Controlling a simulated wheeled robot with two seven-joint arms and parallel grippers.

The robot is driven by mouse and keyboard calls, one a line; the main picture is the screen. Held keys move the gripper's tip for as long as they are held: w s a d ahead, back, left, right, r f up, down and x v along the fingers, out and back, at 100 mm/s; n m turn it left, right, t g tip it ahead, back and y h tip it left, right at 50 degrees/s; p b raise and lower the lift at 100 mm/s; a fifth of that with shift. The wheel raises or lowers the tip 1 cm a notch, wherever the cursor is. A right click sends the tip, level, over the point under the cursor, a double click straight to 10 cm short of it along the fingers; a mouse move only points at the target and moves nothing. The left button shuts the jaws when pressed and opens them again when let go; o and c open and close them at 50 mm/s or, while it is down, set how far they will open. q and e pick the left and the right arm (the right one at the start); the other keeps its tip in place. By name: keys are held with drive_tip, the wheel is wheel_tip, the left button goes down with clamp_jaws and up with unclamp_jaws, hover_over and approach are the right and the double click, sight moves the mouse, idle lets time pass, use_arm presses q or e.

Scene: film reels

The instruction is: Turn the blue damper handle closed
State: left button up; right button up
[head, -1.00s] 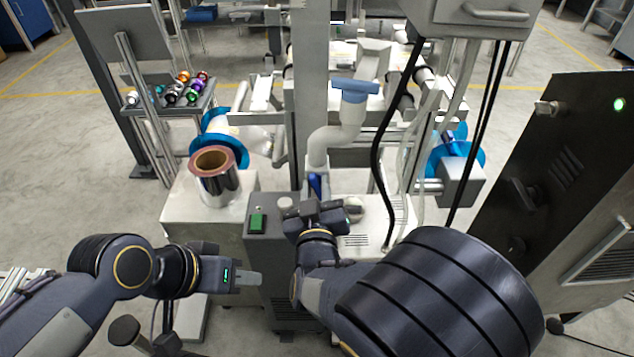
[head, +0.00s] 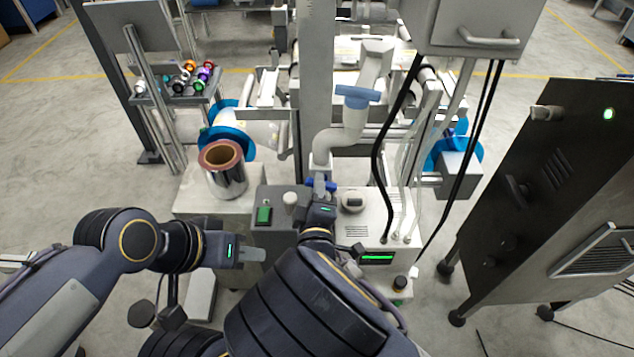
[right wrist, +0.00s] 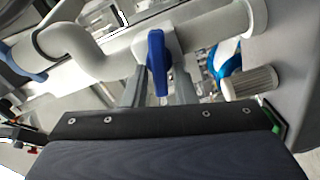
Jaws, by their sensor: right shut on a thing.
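The blue damper handle (head: 331,186) sits on the white pipe (head: 322,150) in the middle of the head view, partly hidden by my right gripper (head: 320,193). In the right wrist view the blue handle (right wrist: 157,62) stands between the two fingers of my right gripper (right wrist: 158,92), which is shut on it. There the handle points across the pipe (right wrist: 105,62). My left gripper (head: 252,255) is empty, low and left of the right arm, well away from the handle. Its fingers show side-on, so their gap cannot be told.
A grey box with a green switch (head: 264,214) lies close in front. Black cables (head: 384,150) hang right of the pipe. A dark cabinet (head: 540,190) stands at the right.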

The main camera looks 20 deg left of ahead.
use_arm(q)
drive_tip(key=shift+r+p, duration=0.55)
drive_tip(key=shift+r, duration=0.15)
use_arm(e)
drive_tip(key=shift+f+n, duration=0.15)
drive_tip(key=shift+n, duration=1.55)
drive_tip(key=o, duration=0.7)
